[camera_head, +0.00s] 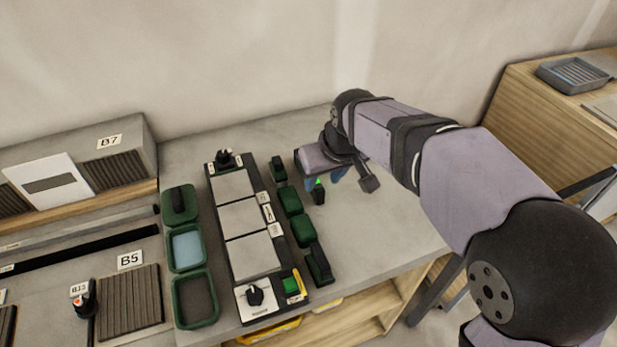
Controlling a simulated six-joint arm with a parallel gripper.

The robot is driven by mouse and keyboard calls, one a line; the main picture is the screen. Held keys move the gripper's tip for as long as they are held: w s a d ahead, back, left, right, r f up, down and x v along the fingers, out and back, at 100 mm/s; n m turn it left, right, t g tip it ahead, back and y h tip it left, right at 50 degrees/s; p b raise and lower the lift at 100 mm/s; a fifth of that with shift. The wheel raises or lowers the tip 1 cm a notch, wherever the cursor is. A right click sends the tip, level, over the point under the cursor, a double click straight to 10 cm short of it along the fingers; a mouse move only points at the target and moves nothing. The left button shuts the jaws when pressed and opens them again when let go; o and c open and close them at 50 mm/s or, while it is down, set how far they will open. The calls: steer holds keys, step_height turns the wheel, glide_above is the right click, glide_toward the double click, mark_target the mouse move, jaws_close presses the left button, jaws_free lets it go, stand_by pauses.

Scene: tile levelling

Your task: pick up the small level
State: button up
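A small dark block with a bright green top (319,193) stands on the grey bench, right of the row of green holders; it may be the small level, but it is too small to be sure. The arm and gripper body hide part of the fingers. I cannot tell whether they are open or shut, or whether they touch the block.
A dark frame with several grey tiles (243,217) lies left of my gripper. Green holders (291,201) line its right side, and green trays (195,299) its left. A wall stands behind. The bench (385,235) is clear to the right front.

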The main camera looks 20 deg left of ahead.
mark_target(319, 187)
steer(key=shift+p+x, duration=0.95)
steer(key=shift+x, duration=2.65)
steer(key=shift+w, duration=0.1)
jaws_close()
